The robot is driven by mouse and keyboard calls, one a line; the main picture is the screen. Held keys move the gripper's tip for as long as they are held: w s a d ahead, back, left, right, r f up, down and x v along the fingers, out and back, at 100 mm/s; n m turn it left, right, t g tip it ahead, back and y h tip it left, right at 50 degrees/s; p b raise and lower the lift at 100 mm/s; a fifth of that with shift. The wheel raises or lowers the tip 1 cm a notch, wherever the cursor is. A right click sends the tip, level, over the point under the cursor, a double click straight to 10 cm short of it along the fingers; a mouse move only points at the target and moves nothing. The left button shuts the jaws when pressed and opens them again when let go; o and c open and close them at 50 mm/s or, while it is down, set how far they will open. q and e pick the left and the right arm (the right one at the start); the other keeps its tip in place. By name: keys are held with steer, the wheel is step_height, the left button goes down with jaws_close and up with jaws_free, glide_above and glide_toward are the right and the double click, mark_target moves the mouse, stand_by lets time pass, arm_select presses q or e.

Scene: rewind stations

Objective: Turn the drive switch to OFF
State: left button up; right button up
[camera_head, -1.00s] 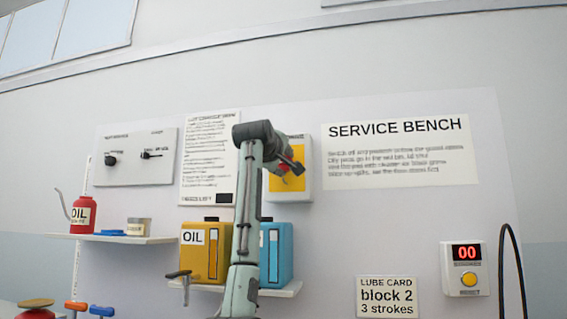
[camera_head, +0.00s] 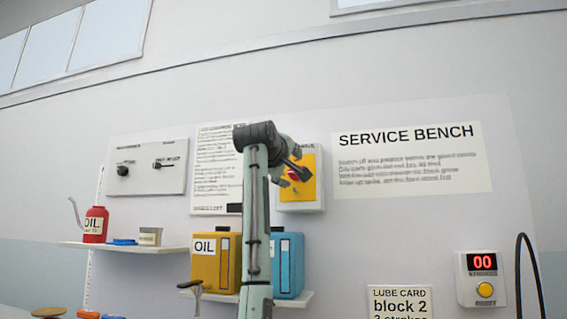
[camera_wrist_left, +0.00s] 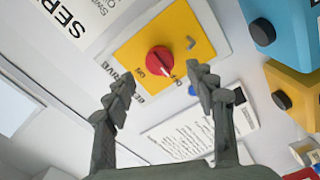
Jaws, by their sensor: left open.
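The drive switch is a red knob (camera_wrist_left: 159,60) on a yellow plate (camera_wrist_left: 190,30) in the left wrist view. A white mark on the knob points to the lower right there. An ON label sits at its lower left; a label by the right finger is partly hidden. In the head view the red knob (camera_head: 293,174) shows on the yellow plate (camera_head: 309,190), partly behind my gripper. My left gripper (camera_wrist_left: 161,83) is open and empty in front of the switch, its fingers either side of the knob's lower part in the picture; contact cannot be told. My right gripper is not in view.
Below the switch, a yellow oil can (camera_head: 205,268) and a blue can (camera_head: 291,262) stand on a shelf. A grey panel with two black controls (camera_head: 150,168) is at left. A red oiler (camera_head: 95,225) stands on another shelf. A red-digit counter (camera_head: 482,275) is at right.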

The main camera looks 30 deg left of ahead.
arm_select(q)
steer(key=v, duration=0.8)
steer(key=shift+f, duration=0.1)
